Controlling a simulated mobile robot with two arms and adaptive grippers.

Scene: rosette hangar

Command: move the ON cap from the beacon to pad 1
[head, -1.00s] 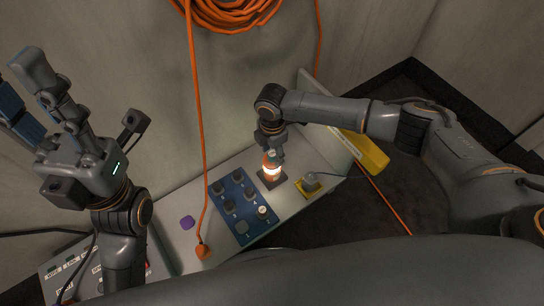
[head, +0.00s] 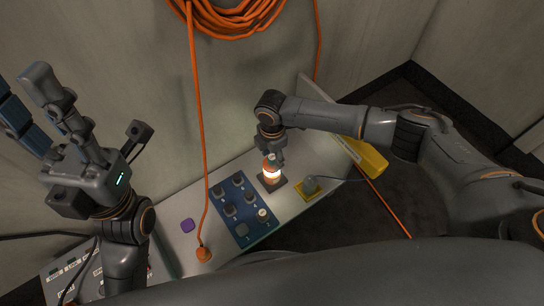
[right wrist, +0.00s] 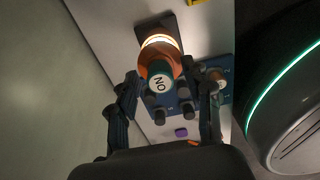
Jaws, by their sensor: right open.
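The beacon (head: 271,177) is an orange cylinder with a glowing white band on a dark square base. The ON cap (right wrist: 160,83), green-sided with a white top marked ON, sits on it. My right gripper (head: 272,158) is over the beacon from above. In the right wrist view its fingers (right wrist: 165,88) are apart, one on each side of the cap, with no clear contact. The blue board (head: 238,203) carries several dark caps; a bare grey pad (head: 242,229) is at its near corner. Its number is too small to read surely. My left gripper (head: 30,95) is raised, open and empty.
A yellow block with a grey plug (head: 310,186) stands right of the beacon. A yellow case (head: 372,157) is behind at right. A wall runs along the back.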

